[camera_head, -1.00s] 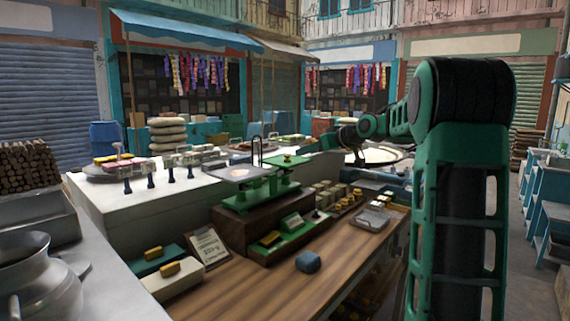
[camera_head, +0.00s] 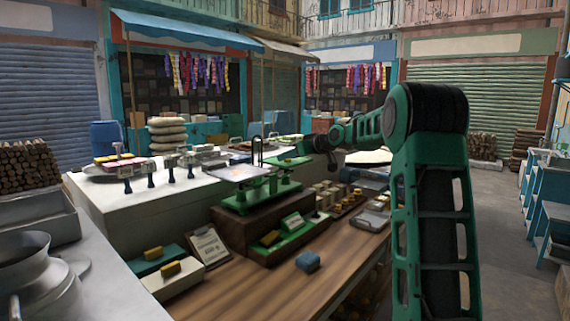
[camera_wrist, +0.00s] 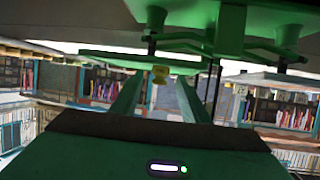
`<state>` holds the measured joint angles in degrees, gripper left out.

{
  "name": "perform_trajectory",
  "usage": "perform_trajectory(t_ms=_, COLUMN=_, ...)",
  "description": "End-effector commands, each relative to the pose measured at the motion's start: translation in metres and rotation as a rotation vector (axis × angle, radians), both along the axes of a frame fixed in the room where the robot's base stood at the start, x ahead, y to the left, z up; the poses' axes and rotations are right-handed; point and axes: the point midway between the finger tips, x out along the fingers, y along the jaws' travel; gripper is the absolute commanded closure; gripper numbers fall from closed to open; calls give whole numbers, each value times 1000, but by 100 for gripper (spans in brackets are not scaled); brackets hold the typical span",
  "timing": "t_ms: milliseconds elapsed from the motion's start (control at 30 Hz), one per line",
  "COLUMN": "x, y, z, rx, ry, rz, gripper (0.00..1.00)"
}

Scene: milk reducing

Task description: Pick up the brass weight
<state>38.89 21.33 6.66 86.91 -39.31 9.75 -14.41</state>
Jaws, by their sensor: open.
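In the wrist view, which looks upside down, a small brass weight (camera_wrist: 160,75) sits against the green scale pan (camera_wrist: 110,60). My gripper (camera_wrist: 160,86) is open, with its two green fingers on either side of the weight in the picture. I cannot tell whether they touch it or are still short of it. In the head view, the green balance scale (camera_head: 250,198) stands on a dark wooden box, with its right pan (camera_head: 290,162) near my gripper (camera_head: 307,147). The weight on that pan is too small to make out there.
A wooden tray (camera_head: 350,204) of small brass pieces stands right of the scale. A blue block (camera_head: 308,262) lies on the wooden counter (camera_head: 270,285). A clipboard (camera_head: 208,246) and yellow-topped boxes (camera_head: 173,279) are at the left. The counter's front is mostly clear.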

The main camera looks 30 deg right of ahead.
Motion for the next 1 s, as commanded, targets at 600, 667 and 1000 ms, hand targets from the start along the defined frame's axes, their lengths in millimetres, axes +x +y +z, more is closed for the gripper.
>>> perform_trajectory(t_ms=600, x=-1, y=-1, z=1, rx=-1, ry=0, rz=-2, gripper=100)
perform_trajectory(t_ms=667, x=-1, y=-1, z=2, rx=-1, ry=-1, rz=-1, gripper=100)
perform_trajectory(t_ms=1000, x=0, y=-1, z=30, rx=-2, ry=-4, rz=-2, gripper=100)
